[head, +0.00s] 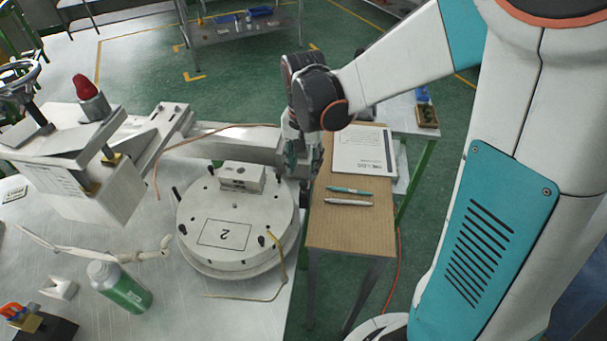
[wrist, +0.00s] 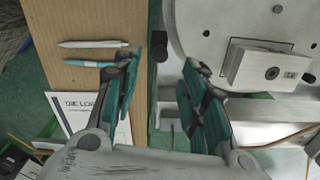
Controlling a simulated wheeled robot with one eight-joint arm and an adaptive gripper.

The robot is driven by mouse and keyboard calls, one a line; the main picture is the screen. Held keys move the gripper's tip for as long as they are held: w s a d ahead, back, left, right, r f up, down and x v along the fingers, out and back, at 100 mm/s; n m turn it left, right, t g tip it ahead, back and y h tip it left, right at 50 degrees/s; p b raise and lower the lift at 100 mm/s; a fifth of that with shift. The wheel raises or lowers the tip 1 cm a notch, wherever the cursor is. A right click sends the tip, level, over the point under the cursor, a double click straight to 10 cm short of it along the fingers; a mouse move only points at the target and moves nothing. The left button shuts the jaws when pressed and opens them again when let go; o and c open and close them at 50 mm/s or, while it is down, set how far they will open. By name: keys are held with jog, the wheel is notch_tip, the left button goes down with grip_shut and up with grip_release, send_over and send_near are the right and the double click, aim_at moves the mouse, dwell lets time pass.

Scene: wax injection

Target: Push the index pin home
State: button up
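The round white plate (head: 230,255), marked with a 2, lies on the metal bench and carries several dark pegs and a small light block (head: 242,177). In the wrist view the plate (wrist: 203,42) and the block (wrist: 268,69) are at the upper right. A dark knob (wrist: 160,48) shows at the plate's edge, just beyond my fingertips; I cannot tell whether it is the index pin or how far in it sits. My gripper (wrist: 160,72) is open, with nothing visible between its teal fingers. In the head view my gripper (head: 297,155) is beside the plate's far right edge, partly hidden by my wrist.
A brown-topped side table (head: 335,230) stands right of the bench, with a document (head: 364,150) and two pens on it. A metal arm (head: 235,143) runs behind the plate.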

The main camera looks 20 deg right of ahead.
aim_at(304, 185)
jog(key=shift+r, duration=2.8)
jog(key=shift+s, duration=0.1)
jog(key=s+n+t+b, duration=0.7)
jog(key=s, duration=0.7)
jog(key=shift+f+n, duration=0.4)
jog(key=shift+f, duration=0.05)
